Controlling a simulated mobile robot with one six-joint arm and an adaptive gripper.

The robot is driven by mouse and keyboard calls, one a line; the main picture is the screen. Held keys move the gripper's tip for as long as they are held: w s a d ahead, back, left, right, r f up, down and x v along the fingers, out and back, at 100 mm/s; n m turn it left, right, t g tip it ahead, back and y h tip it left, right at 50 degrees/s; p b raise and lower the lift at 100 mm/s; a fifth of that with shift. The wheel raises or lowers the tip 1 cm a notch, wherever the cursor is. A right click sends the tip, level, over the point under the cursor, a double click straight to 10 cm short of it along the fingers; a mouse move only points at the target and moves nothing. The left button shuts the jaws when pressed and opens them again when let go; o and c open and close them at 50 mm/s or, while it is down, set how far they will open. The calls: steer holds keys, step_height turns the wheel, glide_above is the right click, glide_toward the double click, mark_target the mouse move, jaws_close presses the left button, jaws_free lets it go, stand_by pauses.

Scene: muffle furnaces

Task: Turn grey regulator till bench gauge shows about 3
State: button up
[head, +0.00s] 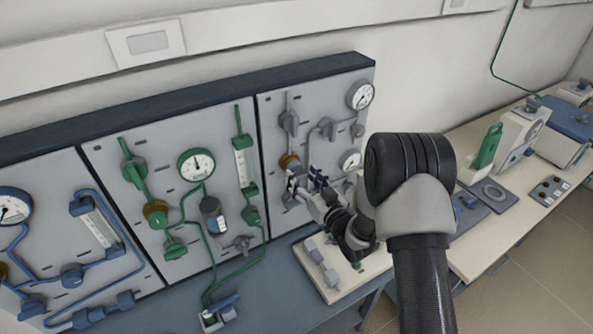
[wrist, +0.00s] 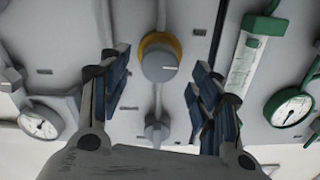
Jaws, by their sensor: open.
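The grey regulator is a round grey knob with a yellow collar on the right grey panel (head: 265,98). In the wrist view the knob (wrist: 160,66) lies between my gripper's two spread fingers (wrist: 158,74), with space on both sides. In the head view the collar (head: 287,160) shows just beside my gripper (head: 304,180), which is open and partly covers the knob. Two white gauges are on this panel, an upper one (head: 360,95) and a lower one (head: 350,160). The upper one also shows in the wrist view (wrist: 38,122). Their readings are too small to tell.
Other grey valves (head: 289,122) sit close by on the same panel. The middle panel carries green pipes and a green gauge (head: 197,165); the left panel has blue pipes. A pale board with grey fittings (head: 322,263) lies on the bench below my arm.

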mark_target(297, 171)
steer(key=shift+x, duration=2.05)
steer(key=shift+c, duration=0.3)
steer(key=c, duration=1)
